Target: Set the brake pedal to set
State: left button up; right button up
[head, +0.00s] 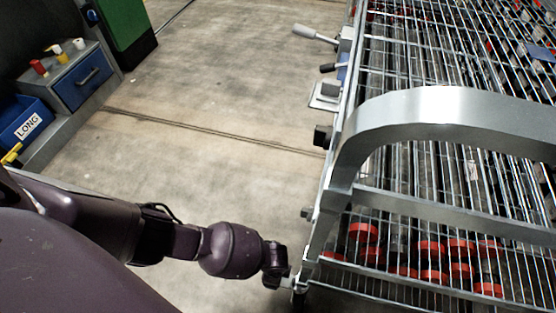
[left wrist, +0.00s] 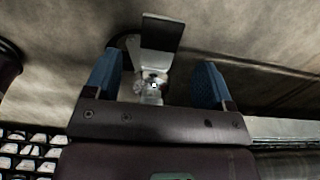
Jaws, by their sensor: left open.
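In the left wrist view, the brake pedal (left wrist: 162,33) is a dark flat plate with a pale rim. It joins a shiny metal bracket (left wrist: 150,88), with a dark round wheel partly hidden behind it. My left gripper (left wrist: 158,62) is open. Its two blue fingers stand on either side of the pedal and bracket, with gaps showing and no clear contact. In the head view, my left gripper (head: 285,279) is low beside the cart's near left corner post; its fingers and the pedal cannot be made out there. My right gripper is not in view.
The wire-mesh metal cart (head: 440,105) fills the right side, with a thick curved handle and several red-ended cylinders inside. Levers (head: 318,33) stick out from its far left side. A grey cabinet (head: 80,85) and blue bin (head: 25,122) stand at far left. Open concrete floor lies between.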

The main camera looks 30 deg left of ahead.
pick_arm(q)
jog(key=f+b, duration=0.1)
jog(key=f, duration=0.3)
jog(key=shift+s+b, duration=0.2)
jog(key=shift+b, duration=0.15)
jog(key=shift+w+f, duration=0.25)
jog(key=shift+f, duration=0.05)
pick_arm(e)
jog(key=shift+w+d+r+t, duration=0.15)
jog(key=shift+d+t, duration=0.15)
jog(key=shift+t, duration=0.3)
